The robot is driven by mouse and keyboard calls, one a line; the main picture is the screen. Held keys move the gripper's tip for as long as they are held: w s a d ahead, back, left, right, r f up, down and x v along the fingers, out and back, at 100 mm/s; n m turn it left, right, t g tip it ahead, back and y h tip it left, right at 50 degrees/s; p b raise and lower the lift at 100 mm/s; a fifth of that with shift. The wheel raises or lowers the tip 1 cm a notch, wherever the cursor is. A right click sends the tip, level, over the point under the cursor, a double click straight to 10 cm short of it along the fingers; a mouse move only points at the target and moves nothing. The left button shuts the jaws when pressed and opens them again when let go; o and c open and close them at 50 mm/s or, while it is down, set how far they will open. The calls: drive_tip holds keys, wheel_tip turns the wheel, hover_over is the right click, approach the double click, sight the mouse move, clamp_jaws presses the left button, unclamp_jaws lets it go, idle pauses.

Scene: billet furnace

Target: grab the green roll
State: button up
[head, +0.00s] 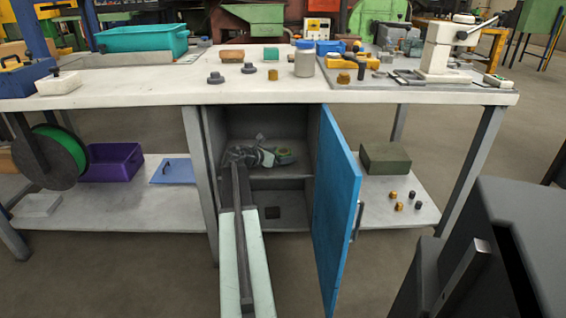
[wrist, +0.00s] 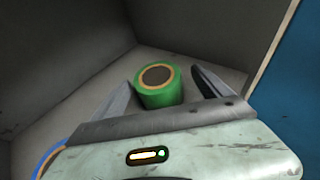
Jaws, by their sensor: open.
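The green roll (wrist: 160,86) stands upright on the cabinet shelf in the wrist view, a short green cylinder with an orange ring and a dark centre on top. My gripper (wrist: 163,78) is open, with one finger on each side of the roll. I see no clear grip on it. In the head view my gripper (head: 284,156) is inside the open cabinet, above its middle shelf. There the roll is not clearly visible, as my arm and gripper cover that area.
The blue cabinet door (head: 336,210) stands open to the right of my arm. Cabinet walls and the middle shelf (head: 300,171) enclose the gripper. The worktop (head: 150,92) above carries several items.

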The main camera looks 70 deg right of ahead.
drive_tip(key=shift+x, duration=1.05)
drive_tip(key=c, duration=1.5)
drive_tip(key=shift+r, duration=0.1)
drive_tip(key=shift+c, duration=0.2)
